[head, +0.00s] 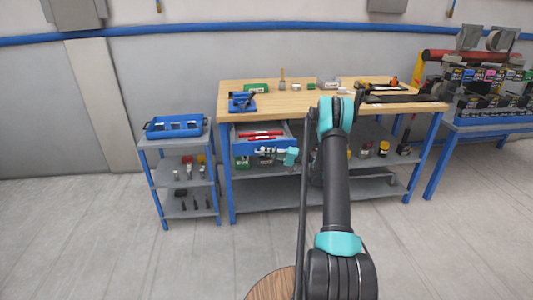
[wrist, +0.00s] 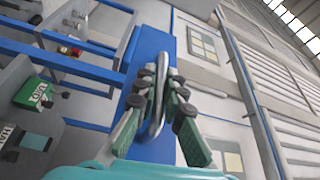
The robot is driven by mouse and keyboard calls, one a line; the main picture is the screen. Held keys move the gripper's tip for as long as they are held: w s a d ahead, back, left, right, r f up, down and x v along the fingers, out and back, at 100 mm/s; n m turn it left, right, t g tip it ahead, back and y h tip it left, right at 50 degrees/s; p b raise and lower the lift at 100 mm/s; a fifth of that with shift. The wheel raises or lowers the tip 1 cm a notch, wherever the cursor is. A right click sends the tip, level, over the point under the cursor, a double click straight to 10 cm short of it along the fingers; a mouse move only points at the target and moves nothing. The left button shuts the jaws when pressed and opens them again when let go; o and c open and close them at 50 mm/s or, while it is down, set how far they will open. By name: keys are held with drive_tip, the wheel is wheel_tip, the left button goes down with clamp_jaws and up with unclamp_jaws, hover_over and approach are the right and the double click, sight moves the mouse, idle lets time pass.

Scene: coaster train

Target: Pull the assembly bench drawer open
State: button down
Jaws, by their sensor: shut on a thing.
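The assembly bench (head: 310,98) has a wooden top and blue legs. Its drawer (head: 250,147) stands partly out under the left end of the top, with red tools lying inside. In the wrist view, the blue drawer front (wrist: 148,48) carries a curved metal handle (wrist: 160,68). My gripper (wrist: 162,92) is shut on this handle, with a finger on each side of it. In the head view, my gripper (head: 268,153) is small at the drawer front, and my arm hides part of the bench behind it.
A small shelf cart (head: 165,143) with a blue tray (head: 175,126) stands left of the bench. Bottles and boxes sit on the bench's lower shelves. A second blue table (head: 485,127) with racks stands at the right. The floor before the bench is open, apart from a round wooden top (head: 270,284).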

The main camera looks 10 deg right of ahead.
drive_tip(key=shift+d, duration=0.1)
drive_tip(key=c, duration=1.6)
unclamp_jaws()
drive_tip(key=v, duration=1.1)
drive_tip(key=shift+s+d, duration=0.15)
drive_tip(key=shift+d, duration=0.25)
drive_tip(key=shift+f, duration=0.1)
